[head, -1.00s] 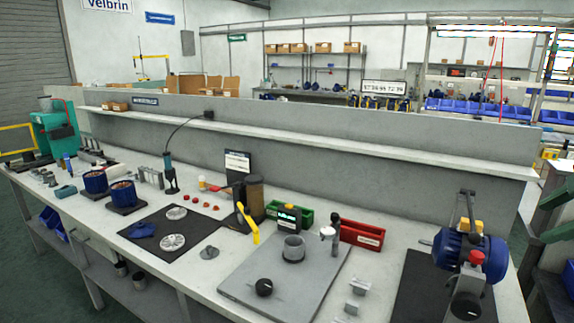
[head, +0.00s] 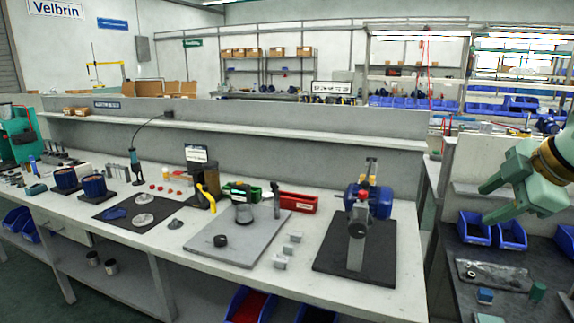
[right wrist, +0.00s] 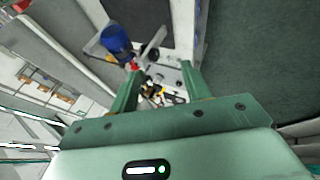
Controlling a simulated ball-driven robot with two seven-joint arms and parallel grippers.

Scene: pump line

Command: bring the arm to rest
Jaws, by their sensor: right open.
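My right gripper (head: 484,202) shows at the right edge of the head view, raised in the air over the dark side bench. Its two green fingers are apart and nothing is between them. In the right wrist view the open fingers (right wrist: 158,90) point toward the workbench, with the blue pump (right wrist: 116,38) beyond them and apart from them. In the head view the blue pump (head: 378,200) stands on a black mat at the right end of the bench. My left gripper is not in view.
The long workbench (head: 300,285) carries a grey plate (head: 205,243), a red bin (head: 298,202), a green bin (head: 252,190) and two blue-sided motors at the left. The dark side bench (head: 455,287) at the right holds blue bins (head: 474,228). Air around the right gripper is clear.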

